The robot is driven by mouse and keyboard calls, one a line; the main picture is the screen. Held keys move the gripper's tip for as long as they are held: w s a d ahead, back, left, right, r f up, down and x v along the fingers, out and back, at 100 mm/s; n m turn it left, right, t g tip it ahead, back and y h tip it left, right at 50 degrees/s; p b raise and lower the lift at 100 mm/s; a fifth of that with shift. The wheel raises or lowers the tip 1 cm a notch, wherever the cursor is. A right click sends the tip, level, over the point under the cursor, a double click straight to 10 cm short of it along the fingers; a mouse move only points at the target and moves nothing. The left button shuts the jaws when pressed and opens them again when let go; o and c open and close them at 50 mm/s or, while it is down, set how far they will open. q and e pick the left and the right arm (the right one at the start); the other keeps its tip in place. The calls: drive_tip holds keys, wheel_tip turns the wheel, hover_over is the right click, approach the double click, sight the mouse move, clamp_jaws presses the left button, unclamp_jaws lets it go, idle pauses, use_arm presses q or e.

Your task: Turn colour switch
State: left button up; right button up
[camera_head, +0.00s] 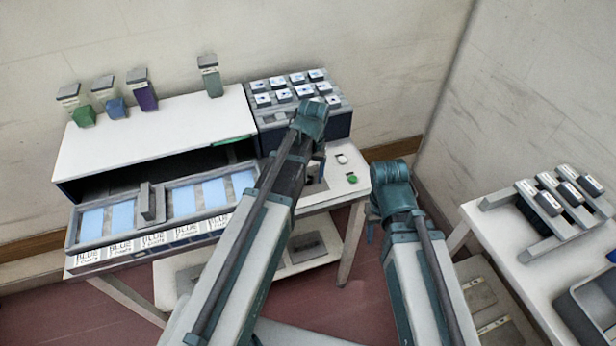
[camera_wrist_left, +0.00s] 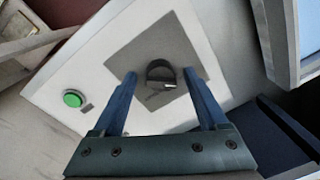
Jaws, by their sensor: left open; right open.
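The colour switch (camera_wrist_left: 160,72) is a round black knob with a small light mark, on a grey plate on a white panel. In the left wrist view, my left gripper (camera_wrist_left: 160,78) is open. Its two blue fingers point at the plate, one on each side of the knob. I cannot tell whether they touch it.
A rack (camera_head: 345,103) is behind. Another table (camera_head: 520,262) stands right.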

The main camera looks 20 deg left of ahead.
use_arm(q)
clamp_jaws()
idle(0.3)
drive_tip(key=shift+m, duration=0.3)
drive_tip(key=m, duration=0.4)
drive_tip(key=shift+s+m, duration=0.1)
drive_tip(key=shift+m, duration=0.3)
drive_tip(key=m, duration=0.4)
drive_tip(key=shift+m, duration=0.3)
